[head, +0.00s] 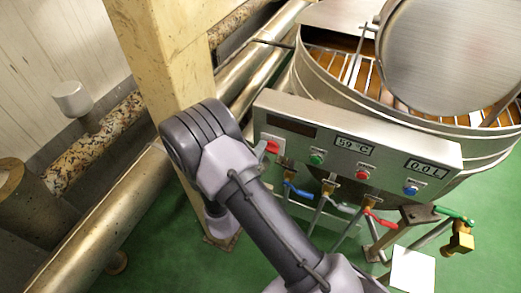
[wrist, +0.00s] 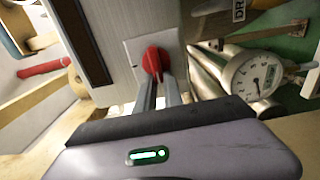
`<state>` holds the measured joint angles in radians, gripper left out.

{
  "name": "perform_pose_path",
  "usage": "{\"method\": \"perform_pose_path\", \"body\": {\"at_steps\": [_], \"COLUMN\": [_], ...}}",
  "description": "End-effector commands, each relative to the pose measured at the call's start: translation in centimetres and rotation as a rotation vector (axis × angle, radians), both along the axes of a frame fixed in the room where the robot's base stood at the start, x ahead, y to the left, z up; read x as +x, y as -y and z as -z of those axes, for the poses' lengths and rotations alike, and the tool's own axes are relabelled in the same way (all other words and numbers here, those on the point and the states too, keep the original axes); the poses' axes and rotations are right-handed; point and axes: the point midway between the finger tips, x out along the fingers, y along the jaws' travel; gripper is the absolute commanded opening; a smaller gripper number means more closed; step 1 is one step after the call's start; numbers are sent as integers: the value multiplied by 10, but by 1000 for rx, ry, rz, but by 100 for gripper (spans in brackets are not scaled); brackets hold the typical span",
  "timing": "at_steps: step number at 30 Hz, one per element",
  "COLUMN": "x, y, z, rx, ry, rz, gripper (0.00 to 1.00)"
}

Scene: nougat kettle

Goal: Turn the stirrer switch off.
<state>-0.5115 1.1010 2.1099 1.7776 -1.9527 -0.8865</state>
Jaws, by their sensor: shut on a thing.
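The stirrer switch (head: 272,146) is a red knob at the left end of the steel control panel. In the wrist view the red switch (wrist: 152,61) sits on a pale square plate, with its grip ridge between my two fingers. My gripper (wrist: 158,82) is shut on this knob. In the head view only a bit of my gripper (head: 262,148) shows beside the switch; my arm hides the rest.
The control panel (head: 400,152) carries a green, a red and a blue button and two displays. The kettle (head: 320,78) stands behind it. Valves with coloured levers hang below. A yellow post (head: 165,50) stands close on the left. A dial gauge (wrist: 254,76) is at right in the wrist view.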

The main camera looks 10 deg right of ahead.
Motion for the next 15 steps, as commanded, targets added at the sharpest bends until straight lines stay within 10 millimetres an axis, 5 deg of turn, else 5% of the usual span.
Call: {"method": "perform_pose_path", "body": {"at_steps": [1, 2, 5, 15], "x": [-1, -1, 0, -2], "y": [0, 0, 0, -2], "z": [1, 1, 1, 0], "rx": [0, 0, 0, 1], "ry": [-3, -3, -1, -1], "rz": [1, 1, 1, -1], "gripper": [0, 14, 33, 34]}}
